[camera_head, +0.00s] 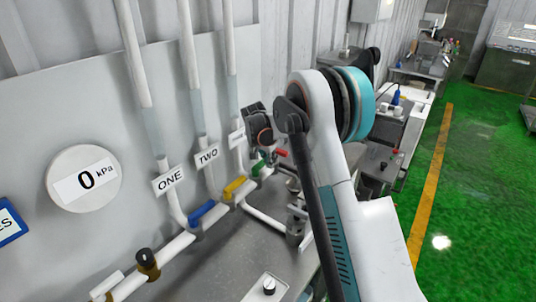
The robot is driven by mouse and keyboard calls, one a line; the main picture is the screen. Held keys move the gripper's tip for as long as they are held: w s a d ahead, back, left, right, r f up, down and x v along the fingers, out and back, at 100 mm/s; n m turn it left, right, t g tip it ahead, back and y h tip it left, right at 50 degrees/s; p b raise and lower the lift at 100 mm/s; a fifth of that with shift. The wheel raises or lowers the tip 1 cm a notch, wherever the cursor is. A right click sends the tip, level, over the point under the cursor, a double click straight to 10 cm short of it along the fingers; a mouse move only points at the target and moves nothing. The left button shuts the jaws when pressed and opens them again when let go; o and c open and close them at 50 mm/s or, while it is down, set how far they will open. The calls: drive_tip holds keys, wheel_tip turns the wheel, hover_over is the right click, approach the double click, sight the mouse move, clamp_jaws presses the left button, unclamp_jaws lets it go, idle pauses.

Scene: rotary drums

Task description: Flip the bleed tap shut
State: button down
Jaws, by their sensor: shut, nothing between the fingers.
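No label in view names the bleed tap. A small red lever (281,152) shows at the far end of the pipe run, partly hidden by my arm. A green lever (258,168), a yellow lever (235,187) and a blue lever (202,212) sit on the white pipes nearer to me. A dark brown knob (148,263) stands on the pipe at lower left. My gripper (270,154) is small and dark, below my wrist, close to the green and red levers. It looks shut and empty; whether it touches either lever cannot be told.
Upright white pipes (136,60) carry tags ONE and TWO, with a third tag partly hidden. A round gauge (84,187) reads 0 kPa. A black knob on a plate (268,287) is on the grey bench. Green floor (470,190) is open at right.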

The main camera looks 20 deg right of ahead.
sight(287, 153)
drive_tip(key=shift+w+d+r, duration=0.1)
drive_tip(key=shift+w+d, duration=0.4)
drive_tip(key=shift+d, duration=0.3)
drive_tip(key=shift+w+d+r, duration=0.1)
drive_tip(key=shift+w+d, duration=0.4)
drive_tip(key=shift+d, duration=0.25)
drive_tip(key=shift+s+d+n+t+b, duration=0.1)
drive_tip(key=shift+d+n+t+b, duration=0.25)
drive_tip(key=shift+d+n, duration=0.35)
drive_tip(key=d+n, duration=0.1)
drive_tip(key=n, duration=0.1)
drive_tip(key=d+n+y+b, duration=0.1)
drive_tip(key=n, duration=0.1)
drive_tip(key=d+n+t+y, duration=0.1)
drive_tip(key=n, duration=0.1)
drive_tip(key=shift+w+d+b, duration=0.15)
drive_tip(key=shift+w+b, duration=0.15)
drive_tip(key=shift+w, duration=0.1)
drive_tip(key=w+d+n+y, duration=0.1)
drive_tip(key=n, duration=0.2)
drive_tip(key=w+d+n+y, duration=0.1)
drive_tip(key=w+n, duration=0.1)
drive_tip(key=n, duration=0.1)
drive_tip(key=w+d+n+y, duration=0.1)
drive_tip(key=n, duration=0.2)
drive_tip(key=shift+w+d+n+y, duration=0.15)
drive_tip(key=shift+w+n+y, duration=0.15)
drive_tip(key=shift+w+y, duration=0.1)
drive_tip(key=shift+w, duration=0.15)
